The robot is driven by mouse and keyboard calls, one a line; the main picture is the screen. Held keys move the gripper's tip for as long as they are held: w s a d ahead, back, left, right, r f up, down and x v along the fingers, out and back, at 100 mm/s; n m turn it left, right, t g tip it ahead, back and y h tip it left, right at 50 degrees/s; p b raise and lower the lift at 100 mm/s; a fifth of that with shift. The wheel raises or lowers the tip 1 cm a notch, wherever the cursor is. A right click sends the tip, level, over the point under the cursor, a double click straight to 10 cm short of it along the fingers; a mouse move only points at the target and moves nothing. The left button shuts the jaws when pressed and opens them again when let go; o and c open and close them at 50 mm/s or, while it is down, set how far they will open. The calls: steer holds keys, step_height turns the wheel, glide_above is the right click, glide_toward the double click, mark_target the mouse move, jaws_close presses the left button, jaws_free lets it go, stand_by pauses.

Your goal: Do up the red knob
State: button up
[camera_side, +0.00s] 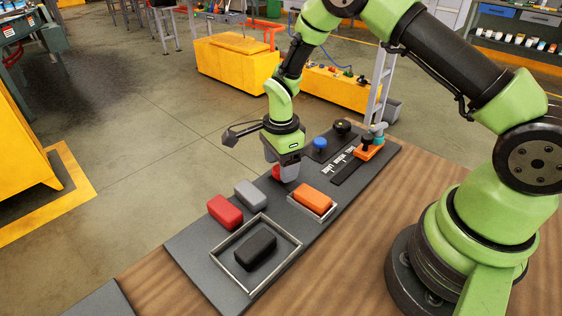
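The red knob (276,172) is a small round red shape on the dark board, mostly hidden behind my gripper. My gripper (288,174) points down over it, with its grey fingers low beside or around the red shape. I cannot tell whether they touch it, or whether they are open or shut.
The dark board (188,251) lies on a wooden table (350,235). A red block (225,211) and a grey block (250,194) stand left. A framed tray (228,268) holds a black block (256,250). An orange block (313,198), blue knob (320,143) and black knob (342,126) are right.

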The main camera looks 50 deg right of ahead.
step_height(320, 180, up, 10)
stand_by(0.6)
steer(key=s+a+r+n+t+y, duration=0.1)
steer(key=s+r+n+t, duration=0.1)
steer(key=s+r+n, duration=0.55)
steer(key=s+a+r+n+t, duration=0.1)
steer(key=s+r+n+t, duration=0.3)
steer(key=r, duration=0.6)
steer(key=s+n+t+y, duration=0.1)
steer(key=s+n, duration=0.5)
steer(key=s, duration=0.3)
steer(key=shift+s+a+r, duration=0.2)
steer(key=shift+a+r, duration=0.1)
steer(key=shift+a, duration=0.05)
